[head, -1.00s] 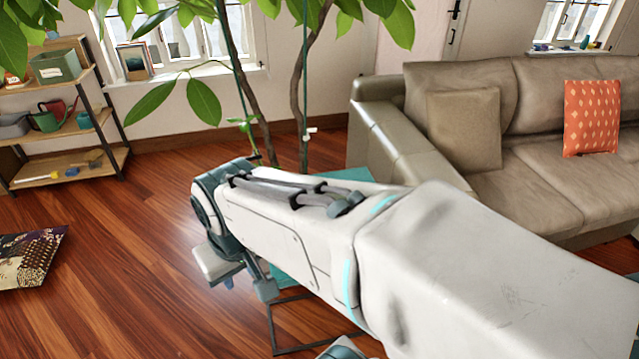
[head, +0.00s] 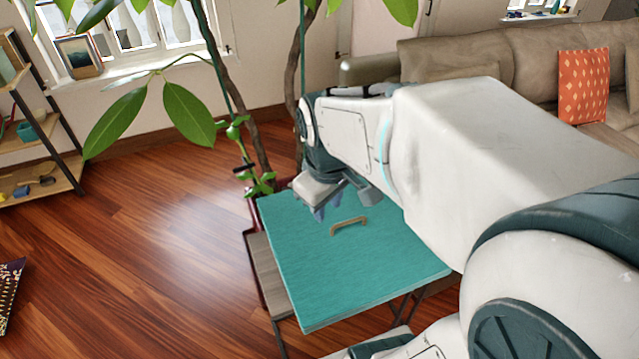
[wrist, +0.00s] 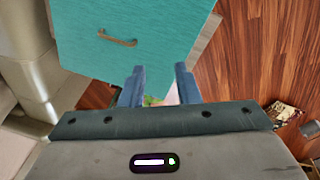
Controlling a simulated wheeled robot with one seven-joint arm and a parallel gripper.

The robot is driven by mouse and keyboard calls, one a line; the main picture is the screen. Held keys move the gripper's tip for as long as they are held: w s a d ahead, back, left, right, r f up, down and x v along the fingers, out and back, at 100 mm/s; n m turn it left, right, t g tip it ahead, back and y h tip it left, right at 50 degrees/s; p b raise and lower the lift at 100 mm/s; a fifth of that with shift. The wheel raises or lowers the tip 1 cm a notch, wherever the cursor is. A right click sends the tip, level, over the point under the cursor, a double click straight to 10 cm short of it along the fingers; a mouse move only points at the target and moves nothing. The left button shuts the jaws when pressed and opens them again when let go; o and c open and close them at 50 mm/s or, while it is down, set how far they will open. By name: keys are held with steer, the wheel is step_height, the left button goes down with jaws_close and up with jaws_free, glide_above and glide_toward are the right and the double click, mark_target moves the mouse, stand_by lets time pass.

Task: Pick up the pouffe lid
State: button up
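The pouffe lid (head: 375,262) is a flat teal square with a small tan handle (head: 349,225) on top. It sits over a dark-framed stand with a grey-brown side. My gripper (head: 328,211) hangs over the lid's far left part, just left of the handle in the head view. In the wrist view my gripper (wrist: 160,78) shows two blue fingers spread apart with nothing held between them. The lid (wrist: 150,42) fills the top there, and its handle (wrist: 117,38) lies beyond and left of the fingers. My arm hides part of the lid's right edge.
A leafy plant (head: 262,150) stands right behind the lid. A leather sofa (head: 470,70) is at the back right, with an orange cushion (head: 583,86). A shelf (head: 35,130) stands at the left. The wooden floor (head: 150,260) left of the lid is largely clear.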

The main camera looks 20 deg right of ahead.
steer(key=w+d+f+n+g+b, duration=0.1)
steer(key=w+d+f+n+b, duration=0.2)
steer(key=w+d+f+n, duration=0.3)
steer(key=n+b, duration=0.3)
steer(key=n, duration=0.4)
glide_above(349, 222)
step_height(349, 222, down, 6)
steer(key=shift+g+y, duration=0.4)
step_height(349, 222, down, 14)
steer(key=b, duration=0.2)
steer(key=shift+w+r+b, duration=0.15)
steer(key=shift+r+b, duration=0.05)
steer(key=shift+b, duration=0.15)
steer(key=shift+d+r, duration=0.1)
jaws_close()
